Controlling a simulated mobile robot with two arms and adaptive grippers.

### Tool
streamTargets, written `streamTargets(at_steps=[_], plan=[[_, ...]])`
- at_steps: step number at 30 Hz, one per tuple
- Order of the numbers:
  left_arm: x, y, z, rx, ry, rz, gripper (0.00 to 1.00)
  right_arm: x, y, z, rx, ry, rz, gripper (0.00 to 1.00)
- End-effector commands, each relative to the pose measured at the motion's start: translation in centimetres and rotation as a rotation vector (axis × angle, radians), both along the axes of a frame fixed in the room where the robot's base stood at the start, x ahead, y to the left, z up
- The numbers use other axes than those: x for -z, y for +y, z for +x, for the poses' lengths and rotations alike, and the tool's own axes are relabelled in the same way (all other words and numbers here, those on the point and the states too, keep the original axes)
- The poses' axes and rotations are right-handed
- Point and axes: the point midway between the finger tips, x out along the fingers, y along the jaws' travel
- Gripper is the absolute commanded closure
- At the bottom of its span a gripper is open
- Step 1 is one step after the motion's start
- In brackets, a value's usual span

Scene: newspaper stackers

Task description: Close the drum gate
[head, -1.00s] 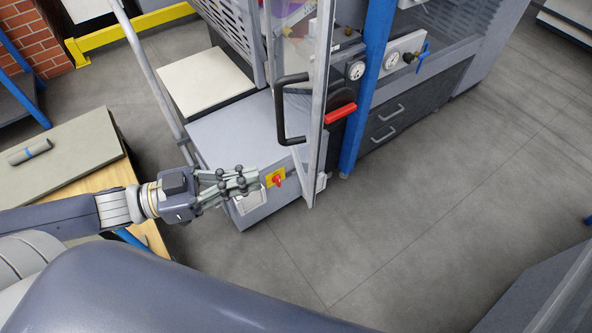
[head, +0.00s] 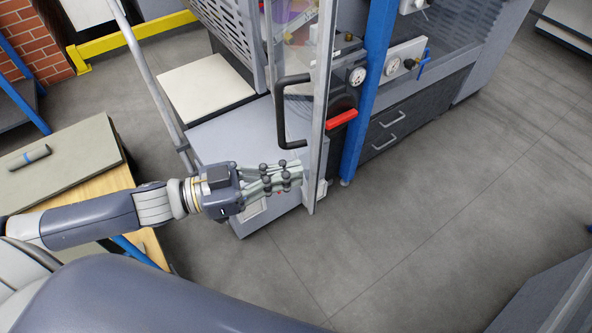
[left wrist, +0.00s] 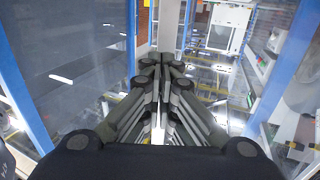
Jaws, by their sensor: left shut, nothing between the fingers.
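The drum gate (head: 322,100) is a clear panel in a grey metal frame with a black bracket handle (head: 281,112). In the head view it stands swung out from the machine, edge toward me. My left gripper (head: 296,175) is shut and empty. Its fingertips are close to the lower part of the gate's frame, below the handle; I cannot tell whether they touch it. In the left wrist view the shut fingers (left wrist: 160,75) point ahead between blue posts, with glassy panels around. My right gripper is not in view.
A blue post (head: 366,95) and a red lever (head: 341,119) are just right of the gate. A grey cabinet (head: 225,140) is behind the gripper. A wooden table (head: 110,188) with a grey board stands at left. The floor (head: 430,210) at right is clear.

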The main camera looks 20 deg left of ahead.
Motion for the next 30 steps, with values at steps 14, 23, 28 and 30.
streamTargets(at_steps=[14,23,28,30], plan=[[0.0,-1.4,0.9,0.000,0.001,-0.001,1.00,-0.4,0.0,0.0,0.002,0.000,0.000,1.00],[0.0,-1.4,0.9,-0.002,0.001,-0.001,1.00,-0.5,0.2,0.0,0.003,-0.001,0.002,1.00],[-0.1,-1.8,1.0,-0.020,0.001,-0.002,1.00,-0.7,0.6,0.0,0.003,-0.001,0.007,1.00],[-0.2,-2.1,1.1,-0.035,0.001,-0.006,1.00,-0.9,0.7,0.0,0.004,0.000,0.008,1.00]])
